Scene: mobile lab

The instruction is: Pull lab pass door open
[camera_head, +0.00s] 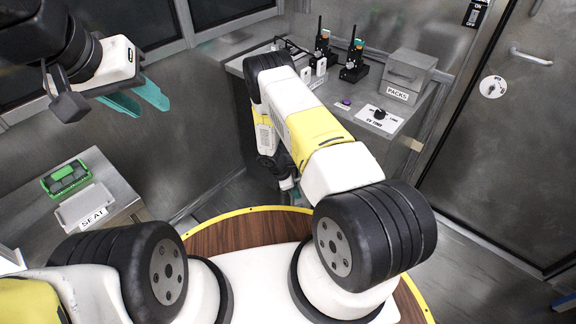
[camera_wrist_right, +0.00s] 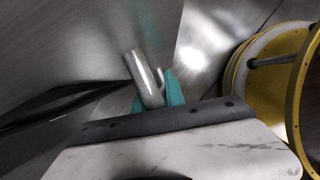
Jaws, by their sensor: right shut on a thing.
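A grey metal door (camera_head: 515,130) with a pale bar handle (camera_head: 531,56) stands at the right of the head view, well apart from both grippers. My right gripper (camera_head: 288,184) hangs low behind my forearm, mostly hidden there. In the right wrist view its teal fingers (camera_wrist_right: 158,95) are shut on a pale metal bar handle (camera_wrist_right: 140,70) beside a grey metal surface (camera_wrist_right: 70,55). I cannot tell from the head view which panel this handle belongs to. My left gripper (camera_head: 138,95) is raised at the upper left, open and empty, its teal fingers apart.
A bench (camera_head: 345,92) at the back carries radios (camera_head: 354,62), a PACKS box (camera_head: 409,75) and a knob panel (camera_head: 380,118). A SEAT tray (camera_head: 85,207) and a green-edged case (camera_head: 66,178) lie on a low cabinet at left. A yellow-rimmed ring shows in the wrist view (camera_wrist_right: 245,70).

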